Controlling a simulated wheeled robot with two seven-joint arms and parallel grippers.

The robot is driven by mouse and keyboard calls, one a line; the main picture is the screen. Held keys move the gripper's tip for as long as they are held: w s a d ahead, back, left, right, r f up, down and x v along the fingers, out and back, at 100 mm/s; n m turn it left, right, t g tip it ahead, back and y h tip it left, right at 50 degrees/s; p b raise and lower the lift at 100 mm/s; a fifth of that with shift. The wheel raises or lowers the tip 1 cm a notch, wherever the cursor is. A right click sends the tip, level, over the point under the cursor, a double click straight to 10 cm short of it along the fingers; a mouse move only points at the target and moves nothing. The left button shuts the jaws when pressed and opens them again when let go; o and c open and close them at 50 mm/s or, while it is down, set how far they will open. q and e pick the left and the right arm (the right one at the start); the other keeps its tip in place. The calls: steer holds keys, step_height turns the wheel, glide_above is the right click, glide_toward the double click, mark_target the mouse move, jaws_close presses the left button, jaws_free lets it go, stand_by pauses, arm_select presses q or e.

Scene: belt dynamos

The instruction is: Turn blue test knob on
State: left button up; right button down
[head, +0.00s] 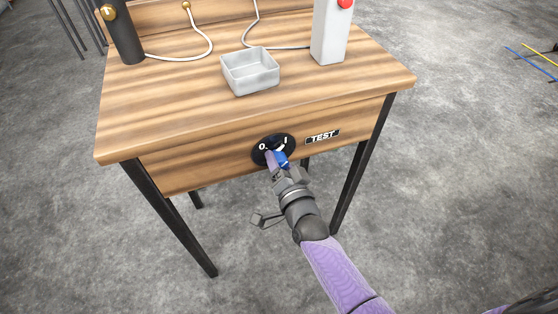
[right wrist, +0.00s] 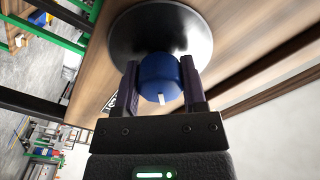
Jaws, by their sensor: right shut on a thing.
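The blue test knob (head: 282,158) sits on a round black dial plate (head: 264,157) on the front panel of the wooden table. The plate carries a "0" and an "I" mark at its top, with a white arc between them. A "TEST" label (head: 322,136) is right of the plate. My right gripper (head: 277,161) is shut on the blue knob. In the right wrist view the blue knob (right wrist: 160,78) lies between the two fingers (right wrist: 159,84), with a white pointer mark on its near edge. My left gripper is not in view.
On the wooden table top (head: 170,95) stand an empty grey tray (head: 250,82), a white post with a red button (head: 330,35) and a dark post with a brass fitting (head: 122,32). White cables run at the back. The floor around the table's front is clear.

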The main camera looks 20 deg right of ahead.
steer(key=shift+c, duration=1.1)
jaws_free()
steer(key=shift+o, duration=0.4)
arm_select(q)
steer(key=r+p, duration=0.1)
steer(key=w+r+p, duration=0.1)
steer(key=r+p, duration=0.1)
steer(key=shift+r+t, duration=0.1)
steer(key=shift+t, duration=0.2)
arm_select(e)
steer(key=s, duration=1)
steer(key=shift+d, duration=0.2)
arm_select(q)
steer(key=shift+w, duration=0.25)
